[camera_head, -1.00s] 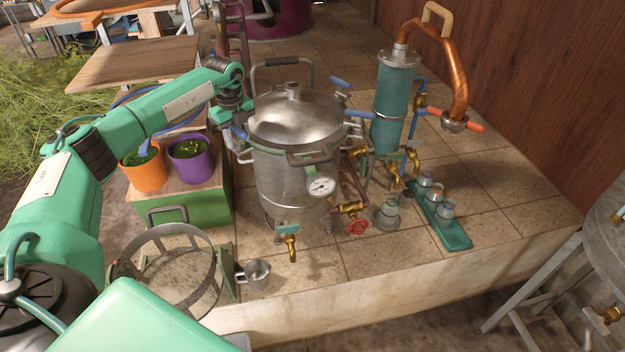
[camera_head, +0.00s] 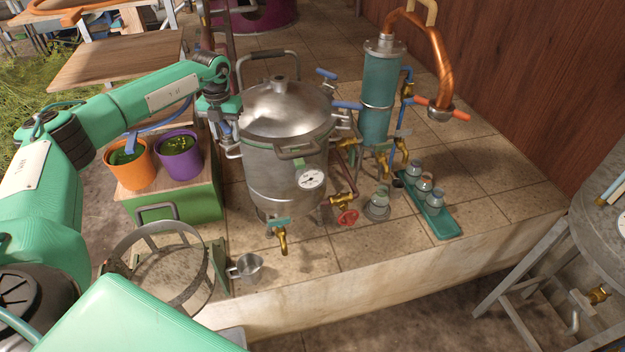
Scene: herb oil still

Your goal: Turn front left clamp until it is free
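The steel still pot (camera_head: 285,165) stands on the tiled platform with its domed lid (camera_head: 283,108) on. Clamps with blue handles sit around the lid rim; one is at the back right (camera_head: 326,75) and one at the right (camera_head: 347,105). My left gripper (camera_head: 228,117) is at the left side of the lid rim, where the front left clamp would sit. The gripper and wrist hide that clamp, and the fingers are too small and covered to show whether they grip it. My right gripper is not in view.
A blue-green condenser column (camera_head: 379,90) with a copper pipe (camera_head: 440,60) stands right of the pot. A teal tray (camera_head: 443,222) holds several jars. Orange (camera_head: 129,165) and purple (camera_head: 179,157) pots stand left. A metal cup (camera_head: 246,267) and round sieve (camera_head: 160,265) are in front.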

